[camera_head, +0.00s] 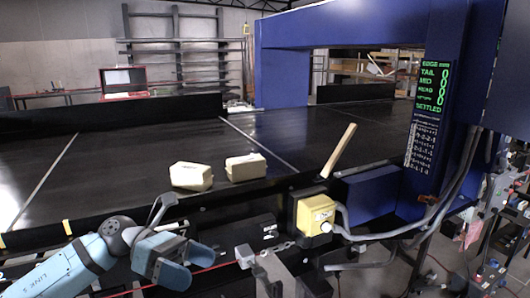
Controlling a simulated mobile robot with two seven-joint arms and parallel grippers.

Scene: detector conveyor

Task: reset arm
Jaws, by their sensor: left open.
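My left gripper (176,240) is at the lower left, in front of the near edge of the black conveyor (110,155). It is open, and nothing shows between its fingers. My blue left arm (75,268) comes in from the lower left corner. My right gripper does not show. Two cream-coloured blocks, the left block (191,176) and the right block (246,167), lie on the conveyor near its front edge, beyond the gripper and apart from it.
A blue detector arch (345,25) spans the conveyor, with a green-lettered display (434,85) on its right post. A yellow box (315,214) with cables sits at the front edge. A pale wooden bar (339,150) slants up near it. The conveyor's left part is clear.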

